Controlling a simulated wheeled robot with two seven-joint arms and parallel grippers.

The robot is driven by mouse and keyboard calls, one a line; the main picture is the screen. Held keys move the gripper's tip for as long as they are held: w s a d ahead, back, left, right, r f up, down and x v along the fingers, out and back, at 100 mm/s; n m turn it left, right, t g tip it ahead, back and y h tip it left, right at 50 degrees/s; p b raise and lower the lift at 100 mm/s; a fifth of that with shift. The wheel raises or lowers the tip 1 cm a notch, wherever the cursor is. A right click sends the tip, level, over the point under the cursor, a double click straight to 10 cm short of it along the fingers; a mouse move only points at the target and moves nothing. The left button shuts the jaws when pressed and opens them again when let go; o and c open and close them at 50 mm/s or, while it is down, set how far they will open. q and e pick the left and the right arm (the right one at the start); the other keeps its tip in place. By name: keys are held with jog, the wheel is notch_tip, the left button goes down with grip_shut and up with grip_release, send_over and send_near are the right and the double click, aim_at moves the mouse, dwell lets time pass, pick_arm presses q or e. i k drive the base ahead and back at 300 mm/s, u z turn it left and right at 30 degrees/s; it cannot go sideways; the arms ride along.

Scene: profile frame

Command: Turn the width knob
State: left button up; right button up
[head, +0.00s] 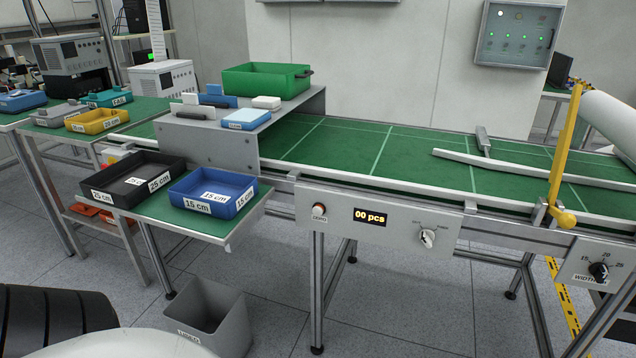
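The width knob (599,271) is a small black knob on a grey panel (575,262) at the far right, below the front edge of the conveyor. Marks 15, 20 and 25 surround it, and a WIDTH label sits below. Its pointer is too small to read for certain. A pale guide rail (520,168) lies along the green conveyor belt (345,145). Neither of my grippers is in view, and nothing is touching the knob.
Another panel (335,216) holds a button, a "00 pcs" display and a pale knob (428,237). A yellow post (566,150) rises near the width panel. Black (118,184) and blue (228,187) 25 cm and 15 cm trays stand left. A grey bin (205,318) is on the floor.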

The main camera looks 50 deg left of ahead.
aim_at(599, 270)
jog(key=u, duration=0.35)
jog(key=i, duration=0.95)
